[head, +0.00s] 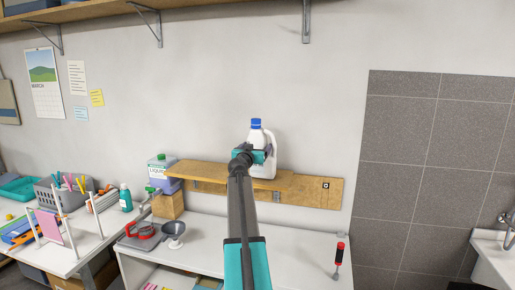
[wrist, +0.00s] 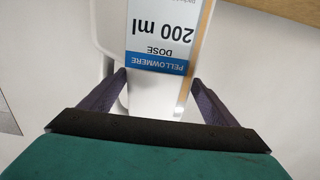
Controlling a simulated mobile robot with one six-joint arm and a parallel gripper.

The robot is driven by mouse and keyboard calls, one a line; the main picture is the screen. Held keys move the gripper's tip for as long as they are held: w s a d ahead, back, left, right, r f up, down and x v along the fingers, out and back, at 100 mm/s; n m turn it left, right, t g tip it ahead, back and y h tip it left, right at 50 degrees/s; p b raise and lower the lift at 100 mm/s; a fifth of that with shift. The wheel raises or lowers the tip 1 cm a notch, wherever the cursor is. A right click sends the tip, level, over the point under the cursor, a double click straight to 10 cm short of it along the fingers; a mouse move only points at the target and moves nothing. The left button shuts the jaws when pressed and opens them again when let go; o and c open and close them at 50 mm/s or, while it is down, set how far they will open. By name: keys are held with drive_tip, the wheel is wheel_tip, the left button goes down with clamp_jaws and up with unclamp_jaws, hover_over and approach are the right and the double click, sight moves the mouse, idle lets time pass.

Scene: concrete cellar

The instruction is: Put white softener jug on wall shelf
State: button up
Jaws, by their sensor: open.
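The white softener jug (head: 262,165) has a blue cap and appears to stand upright on the wooden wall shelf (head: 312,187). My gripper (head: 256,156) is in front of the jug and hides part of its left side and front. In the wrist view, the jug (wrist: 150,100) shows a white and blue label, upside down. The open fingers of my gripper (wrist: 160,77) lie on either side of the label's lower end. I cannot tell whether they touch the jug. The shelf's wood (wrist: 290,8) shows at the top right corner.
A purplish bottle with a green cap (head: 161,172) stands left of the shelf. An upper shelf (head: 95,12) crosses the top.

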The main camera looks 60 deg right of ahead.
drive_tip(key=b+v, duration=0.4)
drive_tip(key=v, duration=0.7)
drive_tip(key=shift+a, duration=0.1)
idle(0.8)
